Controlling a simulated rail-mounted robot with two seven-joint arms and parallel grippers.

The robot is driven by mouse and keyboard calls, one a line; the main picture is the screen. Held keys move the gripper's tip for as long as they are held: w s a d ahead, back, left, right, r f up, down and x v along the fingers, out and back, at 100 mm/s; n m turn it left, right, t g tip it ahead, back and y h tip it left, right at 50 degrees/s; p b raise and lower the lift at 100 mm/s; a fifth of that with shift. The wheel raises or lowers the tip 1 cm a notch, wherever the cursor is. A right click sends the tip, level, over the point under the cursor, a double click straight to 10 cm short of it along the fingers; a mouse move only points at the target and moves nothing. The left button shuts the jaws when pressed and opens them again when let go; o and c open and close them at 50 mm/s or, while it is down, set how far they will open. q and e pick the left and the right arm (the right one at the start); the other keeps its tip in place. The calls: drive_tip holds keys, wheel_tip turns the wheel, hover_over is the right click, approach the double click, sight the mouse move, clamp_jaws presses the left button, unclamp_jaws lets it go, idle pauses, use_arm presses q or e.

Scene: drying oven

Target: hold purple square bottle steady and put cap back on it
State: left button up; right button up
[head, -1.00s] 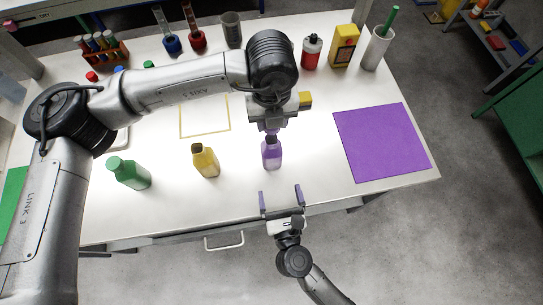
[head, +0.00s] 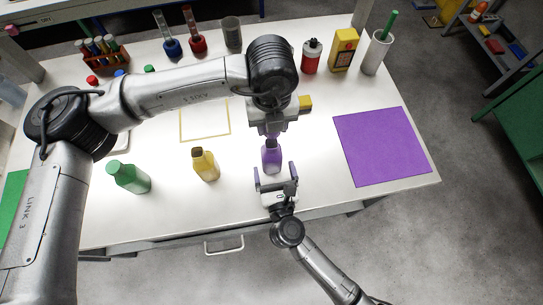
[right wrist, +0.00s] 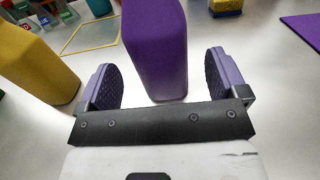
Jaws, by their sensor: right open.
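The purple square bottle (head: 271,158) stands upright near the table's front edge; it also shows in the right wrist view (right wrist: 156,45). My left gripper (head: 271,132) is directly above the bottle's top, pointing down. The bottle's neck and any cap there are hidden or too small to tell, and I cannot tell whether the left fingers are shut on something. My right gripper (head: 275,171) is open and low at the front of the bottle. In the right wrist view its fingers (right wrist: 160,78) stand left and right of the bottle, with gaps on both sides.
A yellow bottle (head: 205,165) and a green bottle (head: 129,177) stand to the left. A purple mat (head: 381,146) lies to the right. A yellow outlined square (head: 204,137) is marked behind the yellow bottle. A red bottle (head: 311,58), yellow box (head: 343,49) and white cup (head: 375,54) stand at the back.

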sight(272, 142)
drive_tip(key=shift+w+a, duration=0.2)
drive_tip(key=shift+w, duration=0.8)
drive_tip(key=shift+w+a, duration=0.15)
drive_tip(key=shift+w, duration=0.85)
drive_tip(key=shift+c, duration=0.2)
drive_tip(key=c, duration=1.3)
use_arm(q)
drive_tip(key=shift+w+f, duration=0.2)
drive_tip(key=shift+f, duration=2.3)
use_arm(e)
drive_tip(key=shift+c, duration=0.2)
use_arm(q)
drive_tip(key=shift+f, duration=0.1)
drive_tip(key=shift+f, duration=0.8)
drive_tip(key=shift+f, duration=0.55)
